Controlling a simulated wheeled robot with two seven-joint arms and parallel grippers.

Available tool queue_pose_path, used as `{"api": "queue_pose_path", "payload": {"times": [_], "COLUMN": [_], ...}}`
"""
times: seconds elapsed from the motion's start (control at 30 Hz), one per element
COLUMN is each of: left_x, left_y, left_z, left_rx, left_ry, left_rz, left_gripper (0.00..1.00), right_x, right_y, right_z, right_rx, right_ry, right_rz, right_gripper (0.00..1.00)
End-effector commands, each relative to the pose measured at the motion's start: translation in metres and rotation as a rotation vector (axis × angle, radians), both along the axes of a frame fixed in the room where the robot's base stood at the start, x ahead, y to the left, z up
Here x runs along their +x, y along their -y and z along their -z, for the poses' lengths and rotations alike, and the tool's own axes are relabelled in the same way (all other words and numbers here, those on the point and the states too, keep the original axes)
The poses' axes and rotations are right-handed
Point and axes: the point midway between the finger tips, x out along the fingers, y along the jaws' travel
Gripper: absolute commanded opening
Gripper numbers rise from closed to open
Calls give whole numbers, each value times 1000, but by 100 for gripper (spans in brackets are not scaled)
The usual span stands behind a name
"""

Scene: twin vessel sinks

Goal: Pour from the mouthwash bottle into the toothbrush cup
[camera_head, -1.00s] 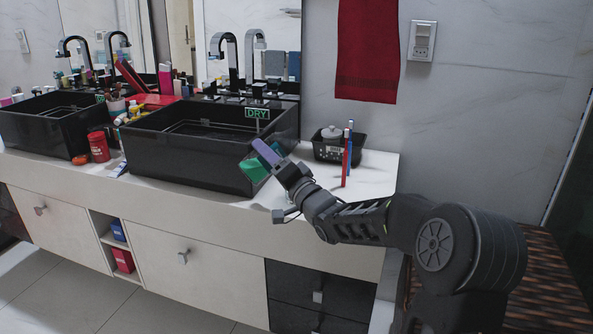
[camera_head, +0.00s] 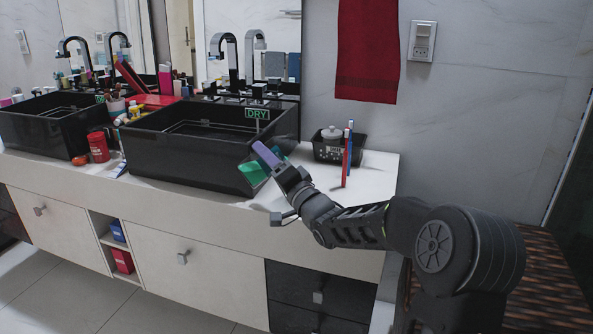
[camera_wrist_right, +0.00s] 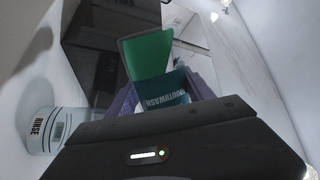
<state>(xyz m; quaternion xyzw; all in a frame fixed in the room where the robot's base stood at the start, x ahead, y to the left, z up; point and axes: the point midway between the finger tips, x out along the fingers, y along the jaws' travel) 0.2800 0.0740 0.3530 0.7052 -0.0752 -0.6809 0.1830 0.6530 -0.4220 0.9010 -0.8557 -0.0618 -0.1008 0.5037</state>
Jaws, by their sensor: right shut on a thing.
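My right gripper (camera_head: 268,156) has purple fingers and is shut on the green mouthwash bottle (camera_head: 252,174), beside the front right corner of the right sink. The bottle is tilted, partly hidden by the gripper. In the right wrist view the bottle (camera_wrist_right: 146,56) shows between the fingers, its dark teal part reading "MOUTHWASH". A pale cylinder marked "RINSE" (camera_wrist_right: 48,132) is at the left of that view, apart from the bottle; I cannot tell whether it is the toothbrush cup. A pale cup with items (camera_head: 116,107) stands between the sinks. My left gripper is out of view.
The black right sink (camera_head: 165,160) is close to the bottle. A black basket (camera_head: 328,152) with a white jar, and upright red and blue sticks (camera_head: 348,160), stand on the counter to the right. A red container (camera_head: 98,147) stands between the sinks. Bare counter (camera_head: 373,180) lies at right.

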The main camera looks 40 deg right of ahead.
Motion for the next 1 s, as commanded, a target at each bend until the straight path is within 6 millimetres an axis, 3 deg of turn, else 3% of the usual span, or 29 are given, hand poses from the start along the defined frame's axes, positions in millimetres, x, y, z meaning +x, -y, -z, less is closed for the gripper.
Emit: {"api": "queue_pose_path", "payload": {"times": [1.0], "left_x": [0], "left_y": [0], "left_z": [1], "left_rx": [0], "left_ry": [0], "left_rz": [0], "left_gripper": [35], "right_x": [0], "right_y": [-1], "right_z": [3], "right_rx": [60], "right_ry": [10], "right_rz": [0], "right_gripper": [10]}}
